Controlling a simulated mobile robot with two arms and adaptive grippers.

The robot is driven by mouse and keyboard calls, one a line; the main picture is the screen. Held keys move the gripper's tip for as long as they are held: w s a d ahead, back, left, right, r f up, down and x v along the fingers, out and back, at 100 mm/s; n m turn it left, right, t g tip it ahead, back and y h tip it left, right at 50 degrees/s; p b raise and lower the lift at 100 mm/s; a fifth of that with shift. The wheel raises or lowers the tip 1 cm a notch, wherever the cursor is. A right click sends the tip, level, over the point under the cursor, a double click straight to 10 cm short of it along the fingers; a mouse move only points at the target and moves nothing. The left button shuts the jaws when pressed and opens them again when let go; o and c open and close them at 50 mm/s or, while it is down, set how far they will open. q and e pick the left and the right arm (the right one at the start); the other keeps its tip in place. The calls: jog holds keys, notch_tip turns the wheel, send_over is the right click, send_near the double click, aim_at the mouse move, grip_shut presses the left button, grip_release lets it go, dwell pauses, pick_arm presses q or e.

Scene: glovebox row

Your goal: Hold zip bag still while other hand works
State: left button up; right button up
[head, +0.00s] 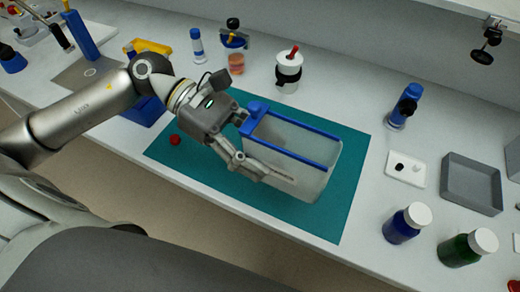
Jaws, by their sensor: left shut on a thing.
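Part of that end is hidden behind the gripper's fingers. My right gripper is not in view.
A red ball-like item (175,140) lies at the mat's left. A white jar with a black band (288,72) stands behind the mat. To the right are a grey tray (470,185), a white dish (406,170), a blue bottle (406,224) and a green bottle (467,248).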

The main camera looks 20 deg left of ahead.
pick_arm(q)
jog(key=shift+w+a+f+b, duration=0.15)
jog(key=shift+w+f+b, duration=1.75)
jog(key=shift+w+f, duration=0.2)
jog(key=shift+w+a+f+b, duration=0.15)
jog(key=shift+w+f+b, duration=1.7)
jog(key=shift+w+f, duration=0.15)
jog(key=shift+w+a+f+b, duration=0.1)
jog(key=shift+w+f+b, duration=0.45)
jog(key=shift+b, duration=0.05)
jog(key=shift+w+f, duration=0.1)
jog(key=shift+w, duration=0.1)
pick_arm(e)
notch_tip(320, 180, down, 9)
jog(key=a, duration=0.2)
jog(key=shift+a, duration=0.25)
pick_arm(q)
jog(key=shift+w+f, duration=0.1)
jog(key=shift+w, duration=0.05)
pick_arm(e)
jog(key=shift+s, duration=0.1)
pick_arm(q)
jog(key=shift+w+f+b, duration=0.25)
jog(key=shift+w+b, duration=0.05)
jog(key=shift+b, duration=0.2)
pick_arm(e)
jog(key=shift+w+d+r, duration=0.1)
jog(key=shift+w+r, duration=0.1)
